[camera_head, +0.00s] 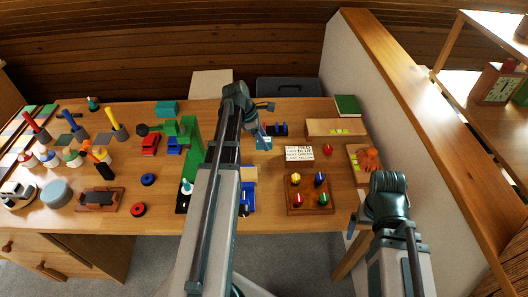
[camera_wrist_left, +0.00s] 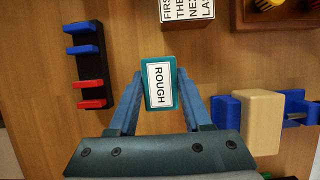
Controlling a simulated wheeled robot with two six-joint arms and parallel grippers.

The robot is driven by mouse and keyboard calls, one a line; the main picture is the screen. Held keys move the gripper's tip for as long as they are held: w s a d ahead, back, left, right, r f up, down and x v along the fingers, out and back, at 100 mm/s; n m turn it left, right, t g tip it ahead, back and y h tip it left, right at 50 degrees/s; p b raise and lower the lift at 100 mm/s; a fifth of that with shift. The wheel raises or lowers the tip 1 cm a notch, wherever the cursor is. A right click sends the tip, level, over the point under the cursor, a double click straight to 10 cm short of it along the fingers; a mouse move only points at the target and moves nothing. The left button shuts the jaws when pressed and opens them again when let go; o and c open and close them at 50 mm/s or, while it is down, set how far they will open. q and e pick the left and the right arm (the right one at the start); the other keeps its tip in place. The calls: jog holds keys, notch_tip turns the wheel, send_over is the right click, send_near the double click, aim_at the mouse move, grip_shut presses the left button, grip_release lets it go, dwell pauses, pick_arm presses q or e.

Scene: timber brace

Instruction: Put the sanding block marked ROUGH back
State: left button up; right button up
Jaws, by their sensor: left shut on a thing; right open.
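The sanding block marked ROUGH (camera_wrist_left: 160,83) is a small teal block with a white label, facing the wrist camera. My left gripper (camera_wrist_left: 160,95) is shut on it, with one blue finger on each side. In the head view, the left gripper (camera_head: 263,138) is over the middle of the bench, partly hidden by its own arm. I cannot tell how high the block is above the wood. My right gripper (camera_head: 354,226) is open and empty near the bench's right front corner.
A black rack with blue and red prongs (camera_wrist_left: 88,65) lies left of the block in the wrist view. A blue clamp with a wooden piece (camera_wrist_left: 262,120) is to its right. The head view shows a lettered card (camera_head: 299,153), a coloured-knob board (camera_head: 309,208) and a green drill stand (camera_head: 192,140).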

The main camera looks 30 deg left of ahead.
pick_arm(q)
jog(key=shift+f+b, duration=1.9)
jog(key=shift+b, duration=0.05)
jog(key=shift+r, duration=0.15)
jog(key=o, duration=1.2)
jog(key=shift+s+a+r+p, duration=0.15)
jog(key=shift+r+p, duration=0.5)
jog(key=shift+p, duration=0.2)
jog(key=p+v, duration=0.9)
jog(key=v, duration=0.1)
jog(key=shift+s+a+r+p, duration=0.1)
jog(key=shift+r+p, duration=0.15)
jog(key=shift+p, duration=0.1)
